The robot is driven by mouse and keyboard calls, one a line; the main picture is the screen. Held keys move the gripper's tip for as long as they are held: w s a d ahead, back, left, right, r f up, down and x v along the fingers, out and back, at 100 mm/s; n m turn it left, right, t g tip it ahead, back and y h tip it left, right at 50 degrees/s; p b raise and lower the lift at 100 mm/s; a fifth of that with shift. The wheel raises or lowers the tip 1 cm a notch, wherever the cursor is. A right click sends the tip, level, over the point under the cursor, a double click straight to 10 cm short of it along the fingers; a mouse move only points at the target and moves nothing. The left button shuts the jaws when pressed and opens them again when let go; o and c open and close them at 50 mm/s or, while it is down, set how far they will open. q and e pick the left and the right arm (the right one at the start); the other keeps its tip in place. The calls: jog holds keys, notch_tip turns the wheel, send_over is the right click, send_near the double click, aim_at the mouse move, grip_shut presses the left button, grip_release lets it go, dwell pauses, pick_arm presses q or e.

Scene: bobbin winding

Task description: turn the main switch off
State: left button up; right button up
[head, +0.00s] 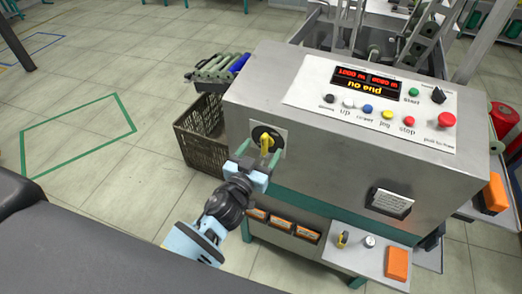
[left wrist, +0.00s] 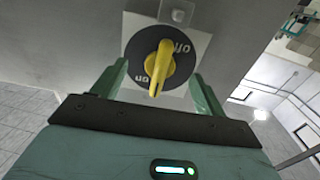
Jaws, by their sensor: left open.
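The main switch is a yellow handle (head: 264,143) on a black round dial, set in a pale plate on the left part of the grey machine's front. In the left wrist view the yellow handle (left wrist: 159,68) stands nearly upright, its lower end near the word "on"; "off" is at the dial's upper right. My left gripper (head: 255,168) is open in front of the switch, its fingers to either side of the dial. The handle lies between them in the picture; I see no contact. My right gripper is not in view.
The machine's top panel (head: 340,110) carries coloured buttons, a red display and a red stop knob (head: 446,120). A dark crate (head: 196,137) stands left of the machine. A lower shelf (head: 345,255) holds an orange box (head: 397,263). The floor at the left is clear.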

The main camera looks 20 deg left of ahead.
pick_arm(q)
jog(key=shift+s, duration=0.1)
jog(key=shift+w, duration=0.2)
jog(key=shift+w+d, duration=0.15)
jog(key=shift+w, duration=0.9)
jog(key=c, duration=1.4)
jog(key=shift+o, duration=0.2)
jog(key=shift+n, duration=0.7)
jog(key=shift+r+n, duration=0.1)
jog(key=shift+n, duration=1.1)
